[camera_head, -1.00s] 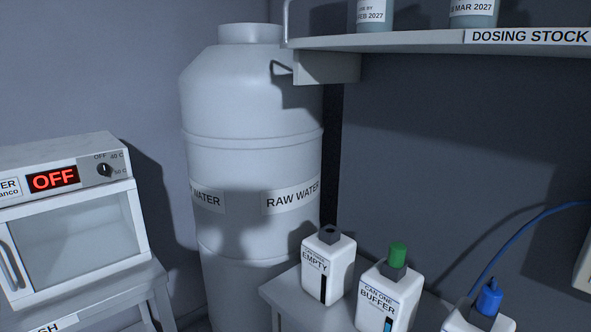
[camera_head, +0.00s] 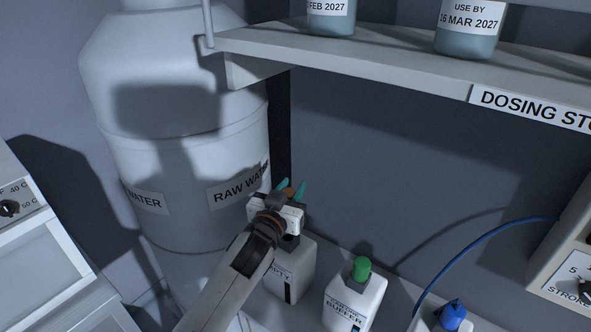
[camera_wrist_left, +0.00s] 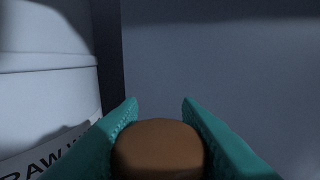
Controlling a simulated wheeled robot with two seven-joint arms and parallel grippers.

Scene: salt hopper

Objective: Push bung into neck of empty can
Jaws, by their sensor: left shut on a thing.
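My left gripper (camera_head: 290,188) has teal fingers and is above and slightly behind the neck of the empty can, as the head view shows it. It is shut on a brown bung (camera_wrist_left: 158,150), which fills the space between the fingers in the left wrist view. The empty can (camera_head: 291,269) is a white square can with a dark neck (camera_head: 289,242), standing below the gripper. The wrist partly covers its top and label. The bung appears apart from the neck. My right gripper is not in view.
A buffer can (camera_head: 355,299) with a green cap stands right of the empty can, and a blue-capped can (camera_head: 452,316) farther right. The raw water tank (camera_head: 180,100) is behind left. A shelf (camera_head: 360,62) with bottles overhangs at the back.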

